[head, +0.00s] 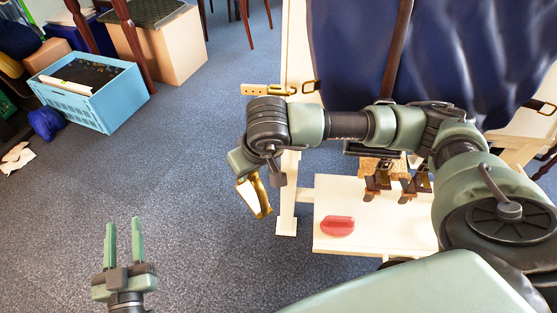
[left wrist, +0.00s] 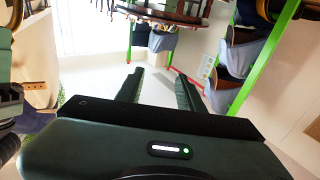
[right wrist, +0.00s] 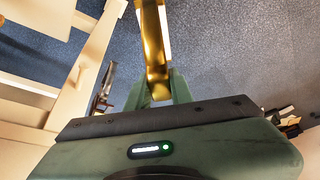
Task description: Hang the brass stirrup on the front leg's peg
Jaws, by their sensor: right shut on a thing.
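The brass stirrup (head: 263,197) hangs tilted below my right gripper (head: 248,172), left of the stand's front leg (head: 288,205) in the head view. The right wrist view shows the gold stirrup (right wrist: 153,45) between my right fingers (right wrist: 158,92), which are shut on it. The pale front leg (right wrist: 87,75) stands to its left there, apart from the stirrup.
A tan strap with holes (head: 258,89) and a brass buckle project left from the stand top. A low white shelf (head: 335,190) holds a red object (head: 337,226) and several brown clamp-like pieces. A blue crate (head: 95,100) stands at upper left. Carpet between is clear.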

